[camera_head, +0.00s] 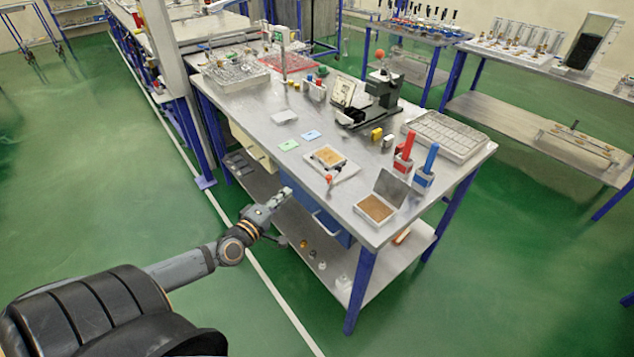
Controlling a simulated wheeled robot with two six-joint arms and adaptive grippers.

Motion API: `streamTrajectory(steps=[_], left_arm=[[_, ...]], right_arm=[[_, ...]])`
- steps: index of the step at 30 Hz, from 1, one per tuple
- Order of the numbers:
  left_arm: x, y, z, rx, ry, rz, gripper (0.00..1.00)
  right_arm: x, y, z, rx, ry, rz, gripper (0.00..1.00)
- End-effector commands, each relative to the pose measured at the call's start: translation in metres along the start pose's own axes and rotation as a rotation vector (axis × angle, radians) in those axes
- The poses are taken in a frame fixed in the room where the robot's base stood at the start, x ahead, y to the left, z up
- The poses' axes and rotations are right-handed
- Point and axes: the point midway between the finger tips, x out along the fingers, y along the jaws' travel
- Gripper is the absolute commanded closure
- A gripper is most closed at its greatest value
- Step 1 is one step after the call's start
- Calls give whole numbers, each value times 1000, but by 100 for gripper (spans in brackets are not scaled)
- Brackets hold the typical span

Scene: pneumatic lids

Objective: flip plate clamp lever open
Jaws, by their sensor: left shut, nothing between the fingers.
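A light clamp plate (346,171) with a tan insert (328,156) lies on the metal table near its front edge. A small lever with an orange-red knob (329,179) stands at the plate's front corner. It is too small to tell its exact angle. My left gripper (286,192) is shut and empty. It appears in front of the table's front edge, to the left of the lever and apart from it. My right gripper is not in view.
An open box with a raised dark lid (391,187) sits to the right of the plate. Red (404,148) and blue (427,160) handled tools stand beyond it. Green (289,145) and blue (311,135) cards lie behind left. A black microscope-like device (381,95) stands farther back. Green floor is clear at left.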

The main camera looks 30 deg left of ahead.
Motion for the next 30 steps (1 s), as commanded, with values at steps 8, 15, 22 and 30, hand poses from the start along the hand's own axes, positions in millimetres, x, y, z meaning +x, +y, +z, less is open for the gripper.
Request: streamTrajectory(steps=[8, 15, 22, 30], left_arm=[[0, 9, 4, -36, -5, 11, 100], [10, 8, 3, -36, 0, 14, 100], [56, 10, 3, -40, 0, 17, 100], [104, 12, 13, -41, -4, 11, 100]], right_arm=[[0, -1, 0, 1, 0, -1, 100], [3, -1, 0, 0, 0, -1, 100], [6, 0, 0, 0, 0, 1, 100], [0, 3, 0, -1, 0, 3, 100]])
